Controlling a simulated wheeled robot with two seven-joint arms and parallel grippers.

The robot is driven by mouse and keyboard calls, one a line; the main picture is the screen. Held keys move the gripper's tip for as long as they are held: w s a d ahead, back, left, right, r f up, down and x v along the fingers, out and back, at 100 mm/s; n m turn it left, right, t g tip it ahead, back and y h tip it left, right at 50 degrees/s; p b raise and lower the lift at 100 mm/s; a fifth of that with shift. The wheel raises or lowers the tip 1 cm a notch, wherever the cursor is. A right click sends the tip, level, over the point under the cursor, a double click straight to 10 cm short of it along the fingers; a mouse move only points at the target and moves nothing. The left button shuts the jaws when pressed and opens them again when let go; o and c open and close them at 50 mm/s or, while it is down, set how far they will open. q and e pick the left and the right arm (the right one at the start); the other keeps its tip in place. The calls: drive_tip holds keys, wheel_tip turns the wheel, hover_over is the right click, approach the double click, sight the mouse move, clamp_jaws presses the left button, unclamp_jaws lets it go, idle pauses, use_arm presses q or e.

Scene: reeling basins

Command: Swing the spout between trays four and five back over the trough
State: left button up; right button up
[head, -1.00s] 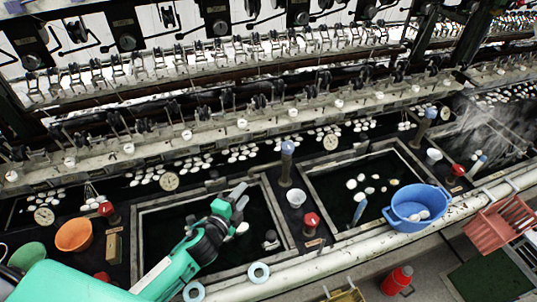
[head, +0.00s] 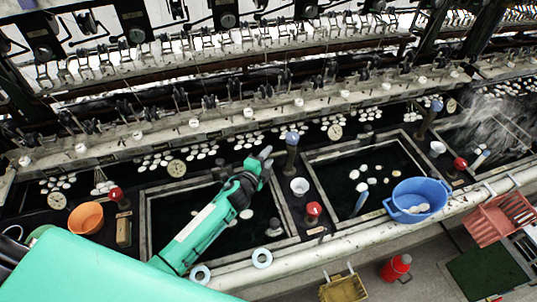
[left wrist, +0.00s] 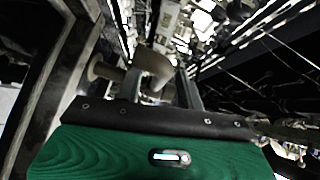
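A grey upright spout post with a blue cap (head: 291,153) stands between two dark water basins, the left one (head: 146,225) and the right one (head: 345,228). I cannot read any tray numbers. My left gripper (head: 267,158) is above the far right corner of the left basin, just left of this post. In the left wrist view its two fingers (left wrist: 162,92) stand apart. A dull brownish rounded pipe-like piece (left wrist: 150,65) shows between and beyond them; contact cannot be made out. My right gripper is not in view.
A white cup (head: 299,187) and a red-topped knob (head: 314,209) stand near the post. A blue tub (head: 418,199) rests at the right basin's front edge. An orange bowl (head: 86,218) is at left. A similar blue-capped post (head: 433,114) stands farther right.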

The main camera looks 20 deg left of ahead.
use_arm(q)
drive_tip(key=shift+w+d+f, duration=0.1)
drive_tip(key=shift+w+f, duration=0.05)
drive_tip(key=shift+w, duration=0.4)
clamp_jaws()
